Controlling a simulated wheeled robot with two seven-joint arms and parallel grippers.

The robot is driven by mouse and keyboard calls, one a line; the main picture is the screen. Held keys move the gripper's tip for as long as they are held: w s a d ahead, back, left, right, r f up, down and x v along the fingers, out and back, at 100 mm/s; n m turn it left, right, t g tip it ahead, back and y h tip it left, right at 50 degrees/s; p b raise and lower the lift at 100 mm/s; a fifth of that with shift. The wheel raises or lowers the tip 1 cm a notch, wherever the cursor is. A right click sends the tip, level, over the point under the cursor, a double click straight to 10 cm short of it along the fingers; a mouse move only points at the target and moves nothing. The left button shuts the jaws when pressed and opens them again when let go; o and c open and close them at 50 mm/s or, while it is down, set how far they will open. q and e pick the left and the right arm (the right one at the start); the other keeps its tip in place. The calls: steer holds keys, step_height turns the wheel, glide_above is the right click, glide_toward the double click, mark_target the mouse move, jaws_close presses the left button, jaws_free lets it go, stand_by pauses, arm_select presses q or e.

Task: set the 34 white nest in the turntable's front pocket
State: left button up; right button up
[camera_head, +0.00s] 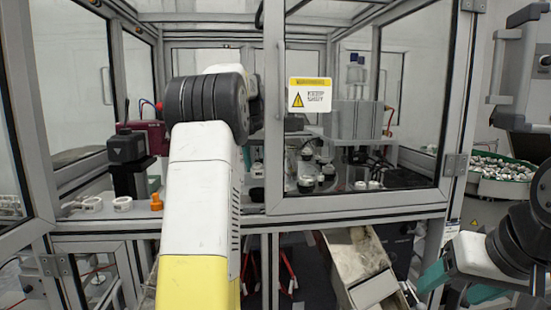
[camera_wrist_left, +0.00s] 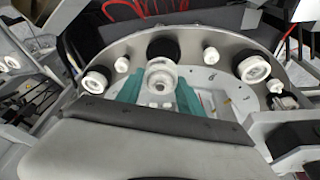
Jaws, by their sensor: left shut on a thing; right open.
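The white nest (camera_wrist_left: 159,64), a round ring-shaped part, is held between the teal fingers of my left gripper (camera_wrist_left: 161,88) in the left wrist view. It is over the grey turntable (camera_wrist_left: 205,34), near a dark round pocket (camera_wrist_left: 163,48); I cannot tell whether it touches the plate. No number is readable on it. In the head view my left arm hides the left gripper and the held nest. My right gripper (camera_head: 457,286) is open and empty at the lower right, outside the cell.
Other white nests (camera_wrist_left: 253,69) and small white posts (camera_wrist_left: 211,55) stand on the turntable. A framed glass door (camera_head: 362,150) is right of my left arm. Two white rings (camera_head: 122,203) and an orange part (camera_head: 156,201) sit on the left ledge. A parts bowl (camera_head: 500,178) stands right.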

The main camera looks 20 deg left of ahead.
arm_select(q)
steer(key=shift+g, duration=0.5)
steer(key=shift+s+x, duration=0.2)
steer(key=shift+x, duration=0.9)
steer(key=shift+s+x, duration=0.15)
steer(key=shift+x, duration=0.95)
steer(key=shift+f, duration=0.65)
steer(key=o, duration=1.5)
steer(key=shift+c, duration=0.2)
